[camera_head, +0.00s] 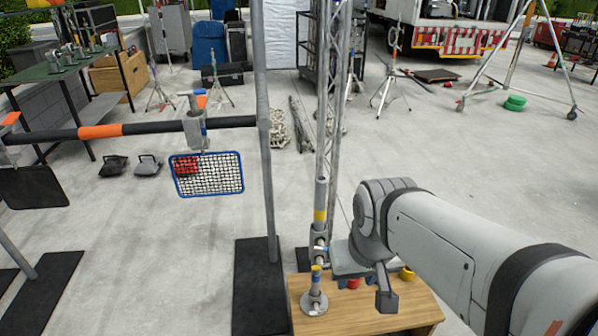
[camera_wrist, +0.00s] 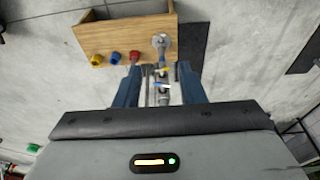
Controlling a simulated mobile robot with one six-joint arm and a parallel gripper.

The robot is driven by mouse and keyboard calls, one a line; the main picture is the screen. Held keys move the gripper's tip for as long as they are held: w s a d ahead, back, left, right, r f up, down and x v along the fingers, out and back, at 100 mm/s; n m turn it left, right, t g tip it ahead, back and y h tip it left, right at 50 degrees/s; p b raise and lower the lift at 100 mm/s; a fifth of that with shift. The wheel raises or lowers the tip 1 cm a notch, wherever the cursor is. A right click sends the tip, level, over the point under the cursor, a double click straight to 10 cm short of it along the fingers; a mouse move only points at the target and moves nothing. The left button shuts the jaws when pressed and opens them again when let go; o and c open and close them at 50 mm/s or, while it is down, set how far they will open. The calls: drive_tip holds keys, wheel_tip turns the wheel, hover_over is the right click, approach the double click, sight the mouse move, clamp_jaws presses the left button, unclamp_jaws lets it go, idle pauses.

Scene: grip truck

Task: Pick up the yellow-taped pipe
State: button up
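A grey upright pipe with a yellow tape band (camera_head: 320,214) stands above a metal clamp (camera_head: 319,240) in the head view. Below it, a round metal base (camera_head: 314,305) on the wooden box carries a short post with blue and yellow bands (camera_head: 316,275). My gripper (camera_wrist: 161,78) shows two dark blue fingers standing apart in the wrist view. The metal clamp (camera_wrist: 162,92) shows in the gap between them; I cannot tell whether anything touches a finger. In the head view my gripper is just right of the clamp, its fingertips mostly hidden.
Red (camera_wrist: 134,56), blue (camera_wrist: 115,58) and yellow (camera_wrist: 96,60) cups are by the wooden box (camera_wrist: 120,35). A grey post (camera_head: 265,150) on a black base plate (camera_head: 260,290) stands left. A truss (camera_head: 334,90) rises behind the pipe. Open concrete floor lies right.

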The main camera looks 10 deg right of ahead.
drive_tip(key=shift+o, duration=0.8)
drive_tip(key=shift+w+d+f, duration=0.1)
drive_tip(key=shift+w, duration=0.15)
drive_tip(key=shift+o, duration=0.9)
drive_tip(key=shift+t, duration=0.5)
drive_tip(key=w, duration=0.1)
drive_tip(key=w+d+f, duration=0.1)
drive_tip(key=w+b, duration=0.1)
drive_tip(key=shift+w+d+f, duration=0.25)
drive_tip(key=shift+d+f, duration=0.1)
drive_tip(key=n+t+b, duration=0.1)
drive_tip(key=t+b, duration=0.4)
drive_tip(key=t, duration=0.4)
approach(322, 209)
drive_tip(key=shift+w+a+f+n+t+y, duration=0.15)
drive_tip(key=shift+w+f+t+y, duration=0.5)
drive_tip(key=shift+w, duration=1.1)
drive_tip(key=shift+w+f+n+t+y, duration=0.1)
drive_tip(key=shift+w+f+t+y, duration=0.2)
drive_tip(key=shift+w+f+t, duration=1.05)
drive_tip(key=shift+w+a+f+n+t+y, duration=0.15)
drive_tip(key=shift+w+t+y, duration=0.4)
drive_tip(key=shift+w, duration=1.6)
